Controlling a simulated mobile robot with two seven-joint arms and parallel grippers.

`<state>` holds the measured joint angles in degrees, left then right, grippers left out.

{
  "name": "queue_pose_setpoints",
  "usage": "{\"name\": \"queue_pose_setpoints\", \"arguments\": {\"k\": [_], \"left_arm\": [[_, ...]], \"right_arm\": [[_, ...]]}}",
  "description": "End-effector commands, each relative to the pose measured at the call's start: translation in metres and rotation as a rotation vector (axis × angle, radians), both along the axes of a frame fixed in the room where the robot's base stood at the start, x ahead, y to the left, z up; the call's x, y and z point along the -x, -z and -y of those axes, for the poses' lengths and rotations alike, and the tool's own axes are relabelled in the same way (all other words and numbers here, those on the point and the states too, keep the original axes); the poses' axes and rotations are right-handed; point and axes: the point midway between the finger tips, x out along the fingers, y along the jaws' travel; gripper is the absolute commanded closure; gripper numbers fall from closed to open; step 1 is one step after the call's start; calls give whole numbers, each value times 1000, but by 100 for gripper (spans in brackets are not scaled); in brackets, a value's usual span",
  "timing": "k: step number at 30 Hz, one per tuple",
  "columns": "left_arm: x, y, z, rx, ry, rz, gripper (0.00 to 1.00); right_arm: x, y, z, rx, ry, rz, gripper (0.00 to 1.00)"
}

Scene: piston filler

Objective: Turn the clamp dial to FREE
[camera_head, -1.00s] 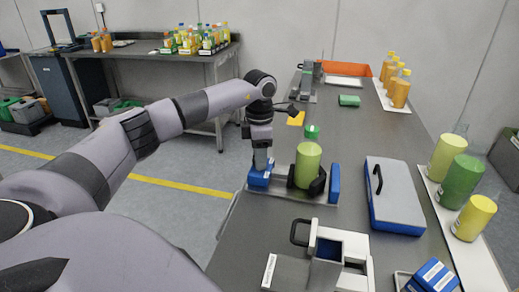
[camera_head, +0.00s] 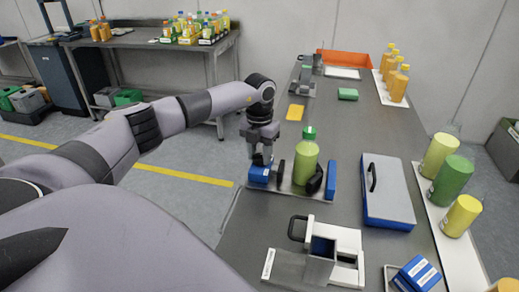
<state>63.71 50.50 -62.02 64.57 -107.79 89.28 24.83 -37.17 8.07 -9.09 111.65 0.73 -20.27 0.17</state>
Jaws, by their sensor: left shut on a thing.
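The clamp has a blue block (camera_head: 262,176) on a grey base plate, with black jaws either side of an upright light-green cylinder (camera_head: 304,165) with a small green top. The left black jaw (camera_head: 281,173) stands slightly apart from the cylinder; the right jaw (camera_head: 315,180) is close against it. My left gripper (camera_head: 261,160) points down onto the top of the blue block and is shut on the clamp dial there. The dial is mostly hidden by the fingers, and its markings cannot be read. My right gripper is not in view.
Right of the clamp lies a blue case with a grey lid (camera_head: 389,192). A white and grey device (camera_head: 330,250) stands in front. Green and yellow cylinders (camera_head: 452,180) stand on a white strip at right.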

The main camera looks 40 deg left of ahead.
Motion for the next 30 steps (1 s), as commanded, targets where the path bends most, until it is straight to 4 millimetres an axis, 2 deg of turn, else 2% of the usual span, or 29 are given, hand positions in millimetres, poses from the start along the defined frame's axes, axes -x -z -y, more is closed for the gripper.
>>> {"name": "queue_pose_setpoints", "arguments": {"k": [12,30], "left_arm": [[-1,-1,-1,0,-223,3,91],[-1,-1,-1,0,-266,5,91]], "right_arm": [[0,-6,0,-1,0,0,57],[0,-6,-1,-1,0,0,57]]}}
